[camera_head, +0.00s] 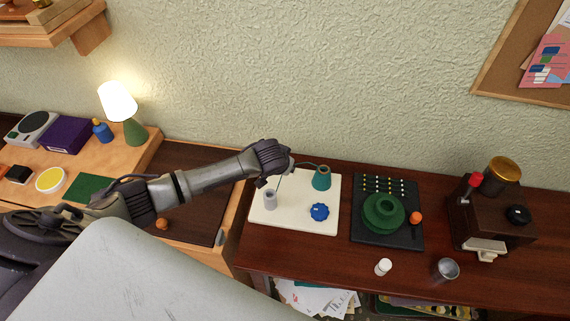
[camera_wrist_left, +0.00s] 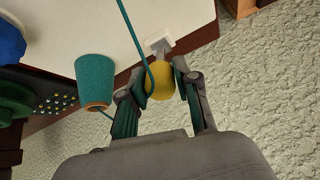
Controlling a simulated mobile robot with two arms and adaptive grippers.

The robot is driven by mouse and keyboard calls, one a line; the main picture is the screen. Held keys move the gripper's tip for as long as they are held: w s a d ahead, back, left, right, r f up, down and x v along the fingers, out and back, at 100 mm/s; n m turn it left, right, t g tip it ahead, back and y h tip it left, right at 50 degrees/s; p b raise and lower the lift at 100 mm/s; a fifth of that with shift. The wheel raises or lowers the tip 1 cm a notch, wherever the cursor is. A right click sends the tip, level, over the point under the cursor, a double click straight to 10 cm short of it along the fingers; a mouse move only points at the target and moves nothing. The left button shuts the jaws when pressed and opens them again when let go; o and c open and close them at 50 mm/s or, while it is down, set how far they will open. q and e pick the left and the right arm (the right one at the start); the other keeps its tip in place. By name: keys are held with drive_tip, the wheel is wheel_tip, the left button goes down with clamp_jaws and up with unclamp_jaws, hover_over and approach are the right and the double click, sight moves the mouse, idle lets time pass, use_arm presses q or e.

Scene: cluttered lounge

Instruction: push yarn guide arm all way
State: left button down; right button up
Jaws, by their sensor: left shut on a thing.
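A cream board (camera_head: 294,219) on the dark wood cabinet carries a teal yarn cone (camera_head: 321,178), a blue knob (camera_head: 319,212) and a grey cylinder (camera_head: 269,200). My left gripper (camera_head: 275,172) is over the board's back left part and hides the yarn guide arm's end in the head view. In the left wrist view, its fingers (camera_wrist_left: 164,88) are shut on a yellow knob (camera_wrist_left: 161,84), which I take as the guide arm's handle. A teal strand (camera_wrist_left: 135,35) loops at the knob. A pale bracket (camera_wrist_left: 160,46) stands just beyond it. The cone (camera_wrist_left: 94,82) is beside the fingers, apart.
Right of the board are a black tray (camera_head: 361,234) with a green disc (camera_head: 384,213), a small white jar (camera_head: 383,267), a metal cup (camera_head: 447,269) and a brown machine (camera_head: 494,226). The textured wall (camera_wrist_left: 262,95) rises close behind the gripper. A lit lamp (camera_head: 118,102) stands left.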

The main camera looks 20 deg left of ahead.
use_arm(q)
drive_tip(key=c, duration=1.1)
unclamp_jaws()
drive_tip(key=shift+s+d+f, duration=0.15)
drive_tip(key=shift+s+f, duration=0.1)
drive_tip(key=shift+f, duration=0.05)
drive_tip(key=shift+o, duration=1.2)
drive_tip(key=shift+w+r, duration=0.15)
drive_tip(key=shift+r, duration=0.15)
drive_tip(key=v, duration=1.1)
drive_tip(key=shift+s+r, duration=0.25)
drive_tip(key=shift+r, duration=0.05)
drive_tip(key=shift+s+f, duration=0.1)
